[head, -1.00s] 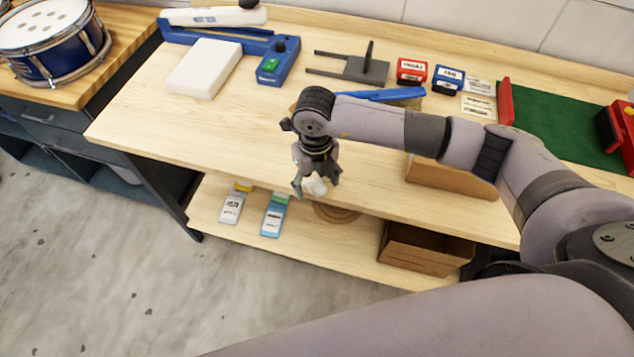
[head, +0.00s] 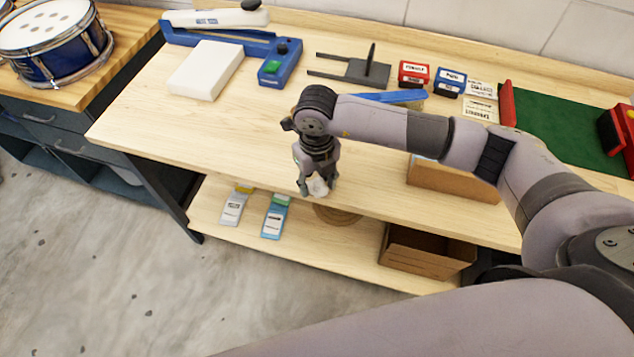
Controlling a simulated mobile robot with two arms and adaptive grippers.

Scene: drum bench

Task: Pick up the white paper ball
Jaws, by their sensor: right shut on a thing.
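The white paper ball (head: 319,187) is small and crumpled. It sits between the fingers of my right gripper (head: 317,188), near the front edge of the wooden bench top (head: 190,135). The gripper points down and is shut on the ball, and its fingers hide part of it. Whether the ball still touches the bench top, I cannot tell. My left gripper does not show in the head view.
A white block (head: 205,70) and a blue sealer (head: 280,62) stand at the back left. A dark forked stand (head: 350,68), red box (head: 413,74) and blue box (head: 450,82) stand behind my arm. A drum (head: 50,45) stands left.

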